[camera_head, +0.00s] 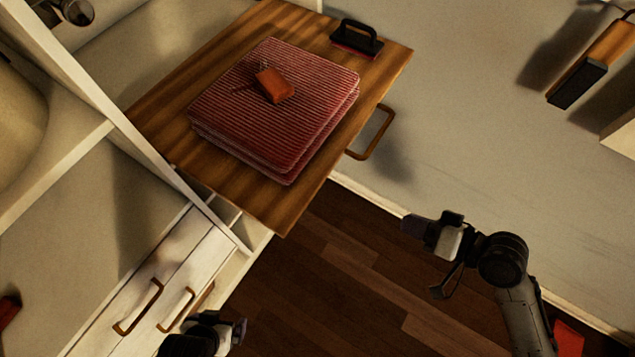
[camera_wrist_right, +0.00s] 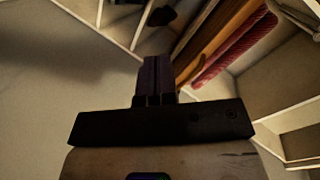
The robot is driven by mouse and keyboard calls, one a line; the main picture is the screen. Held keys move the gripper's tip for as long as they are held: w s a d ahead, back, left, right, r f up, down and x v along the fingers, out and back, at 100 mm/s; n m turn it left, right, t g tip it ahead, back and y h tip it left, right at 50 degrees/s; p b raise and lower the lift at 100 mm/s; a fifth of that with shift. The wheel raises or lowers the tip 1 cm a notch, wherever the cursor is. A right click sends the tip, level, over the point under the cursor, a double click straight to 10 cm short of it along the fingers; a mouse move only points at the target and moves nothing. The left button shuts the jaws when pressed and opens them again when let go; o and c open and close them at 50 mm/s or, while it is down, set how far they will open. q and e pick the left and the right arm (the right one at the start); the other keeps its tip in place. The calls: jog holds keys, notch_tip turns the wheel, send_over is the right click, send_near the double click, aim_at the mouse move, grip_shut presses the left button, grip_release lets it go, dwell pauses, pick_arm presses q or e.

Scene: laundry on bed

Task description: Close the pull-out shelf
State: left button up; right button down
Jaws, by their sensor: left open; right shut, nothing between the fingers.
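The pull-out shelf (camera_head: 270,205) is a wooden board standing out from the white cabinet in the head view, with a brown handle (camera_head: 376,138) on its right edge. It also shows edge-on in the right wrist view (camera_wrist_right: 215,38). Folded red striped cloths (camera_head: 235,110) lie on it, with an orange block (camera_head: 274,86) on top. My right gripper (camera_head: 410,226) is shut and empty, below and right of the handle, apart from it. Its closed fingers show in the right wrist view (camera_wrist_right: 154,78). My left gripper (camera_head: 238,327) is open at the bottom, near the drawers, partly cut off.
A black-handled brush (camera_head: 357,38) sits on the shelf's far corner. White drawers (camera_head: 155,285) with brown handles are at lower left. A brush-like object (camera_head: 590,65) is at upper right. Dark wood floor (camera_head: 330,280) lies open between the arms.

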notch_tip(320, 180, up, 6)
jog(key=a+m+t+y, duration=0.2)
jog(key=m+y, duration=0.2)
jog(key=m, duration=0.4)
send_near(334, 165)
jog(key=shift+t+h, duration=0.3)
jog(key=x, duration=0.7)
jog(key=shift+w+a+f, duration=0.1)
jog(key=shift+a+f, duration=0.1)
jog(key=shift+a, duration=0.05)
jog(key=shift+a+p, duration=0.1)
jog(key=shift+p, duration=0.2)
